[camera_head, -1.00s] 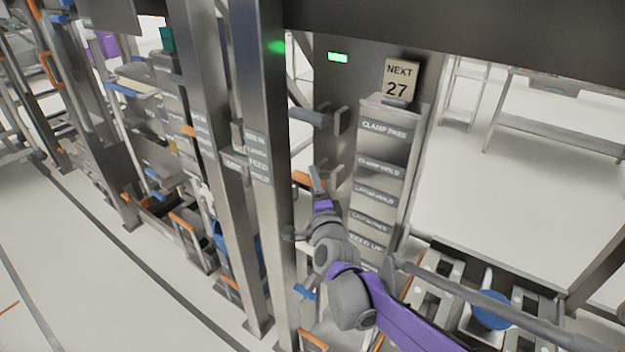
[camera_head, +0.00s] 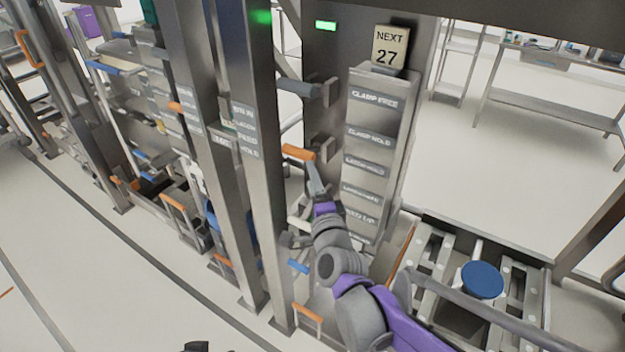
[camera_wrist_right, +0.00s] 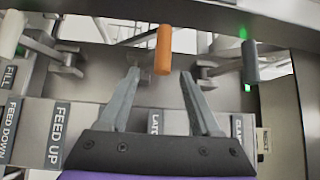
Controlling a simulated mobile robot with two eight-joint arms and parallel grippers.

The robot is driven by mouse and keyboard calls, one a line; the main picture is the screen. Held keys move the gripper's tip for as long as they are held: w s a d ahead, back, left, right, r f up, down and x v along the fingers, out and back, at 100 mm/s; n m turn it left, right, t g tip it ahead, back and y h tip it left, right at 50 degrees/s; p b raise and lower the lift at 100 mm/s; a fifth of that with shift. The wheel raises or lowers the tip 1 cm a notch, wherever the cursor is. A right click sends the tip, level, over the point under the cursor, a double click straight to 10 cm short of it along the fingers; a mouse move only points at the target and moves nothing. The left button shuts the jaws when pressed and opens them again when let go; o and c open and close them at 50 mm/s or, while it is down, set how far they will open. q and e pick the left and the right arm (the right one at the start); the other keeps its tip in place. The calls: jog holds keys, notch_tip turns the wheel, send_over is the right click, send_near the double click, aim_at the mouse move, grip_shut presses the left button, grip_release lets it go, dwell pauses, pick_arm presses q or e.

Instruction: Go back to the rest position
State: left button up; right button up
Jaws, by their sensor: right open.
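My right gripper (camera_head: 315,178) is in front of the machine frame, just below an orange handle (camera_head: 298,152) in the head view. In the right wrist view its two grey fingers (camera_wrist_right: 159,75) are spread apart with nothing clamped between them. The orange handle (camera_wrist_right: 163,50) hangs beyond and between the fingertips there, and I see no contact. My left gripper does not show clearly; a small dark piece at the bottom edge of the head view is too cut off to identify.
A steel post (camera_head: 258,170) stands left of my right arm. A labelled panel (camera_head: 372,150) and a "NEXT 27" sign (camera_head: 389,47) are close on its right. A blue disc (camera_head: 482,280) sits on a fixture at lower right. Open floor (camera_head: 500,160) lies behind.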

dwell(0.3)
jog(key=s+d+f+n+g+h, duration=0.1)
jog(key=s+d+f+n+g, duration=0.3)
jog(key=s, duration=0.5)
jog(key=s+d+f+n+g+h, duration=0.1)
jog(key=s+d+f+n+g, duration=0.3)
jog(key=s+f, duration=0.4)
jog(key=s+d+f+n+g, duration=0.4)
jog(key=s+d+f+n, duration=0.1)
jog(key=s, duration=0.6)
jog(key=f+n, duration=0.1)
jog(key=n, duration=0.1)
jog(key=shift+s+d+n+g+h+p, duration=0.3)
jog(key=shift+s+n+g+h+p, duration=0.1)
